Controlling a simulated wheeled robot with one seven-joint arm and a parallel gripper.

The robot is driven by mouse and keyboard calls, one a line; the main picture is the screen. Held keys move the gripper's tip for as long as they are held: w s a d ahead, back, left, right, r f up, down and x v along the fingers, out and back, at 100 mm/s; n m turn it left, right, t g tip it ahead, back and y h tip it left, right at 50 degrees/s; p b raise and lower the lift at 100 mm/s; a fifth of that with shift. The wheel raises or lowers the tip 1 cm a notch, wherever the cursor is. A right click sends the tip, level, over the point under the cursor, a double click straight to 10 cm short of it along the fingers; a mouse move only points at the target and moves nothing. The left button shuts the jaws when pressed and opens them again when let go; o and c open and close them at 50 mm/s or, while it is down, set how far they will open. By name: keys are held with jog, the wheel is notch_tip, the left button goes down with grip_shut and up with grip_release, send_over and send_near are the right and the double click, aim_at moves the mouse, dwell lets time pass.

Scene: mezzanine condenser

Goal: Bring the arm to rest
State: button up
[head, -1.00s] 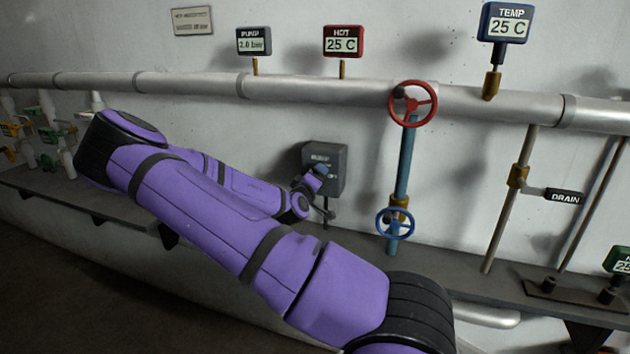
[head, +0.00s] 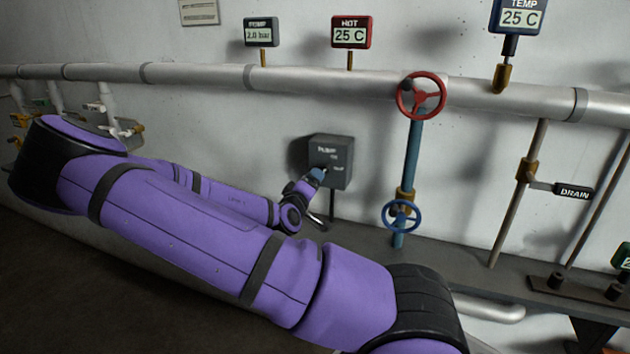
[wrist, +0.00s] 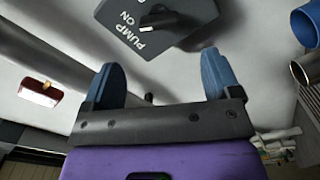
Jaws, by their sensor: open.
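My purple arm stretches across the head view, its elbow at the far left. My gripper (head: 318,175) is in front of the grey pump switch box (head: 337,158), small and partly blurred there. In the wrist view my gripper (wrist: 162,85) shows two blue fingers spread wide, with nothing between them. The pump switch box (wrist: 195,22) lies beyond the fingertips, with a black knob (wrist: 165,18) and the words PUMP and ON. The fingers look apart from the knob. In the head view the gripper hides part of the box front.
A red handwheel (head: 421,96) and a blue handwheel (head: 402,217) sit on a blue vertical pipe right of the box. A steel pipe (head: 200,76) runs along the wall above. A dark shelf (head: 470,268) runs below. Gauges read 2.0 bar and 25 C.

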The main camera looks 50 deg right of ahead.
jog(key=shift+s+a, duration=0.25)
jog(key=shift+a, duration=0.3)
jog(key=a+f+m+g+y, duration=0.3)
jog(key=a+f+y, duration=0.2)
jog(key=a+y, duration=0.25)
jog(key=a+r+t+y, duration=0.1)
jog(key=a+r+y, duration=0.55)
jog(key=a, duration=0.25)
jog(key=s+a+r+n+y, duration=0.1)
jog(key=s+a+r+y, duration=0.2)
jog(key=r, duration=0.4)
jog(key=s+a+r+n+y, duration=0.1)
jog(key=s+a+r, duration=0.3)
jog(key=s+r, duration=0.15)
jog(key=s+a+r+n+h, duration=0.1)
jog(key=s+r+n, duration=0.1)
jog(key=s+r, duration=0.8)
jog(key=s, duration=0.3)
jog(key=shift+s+a, duration=0.35)
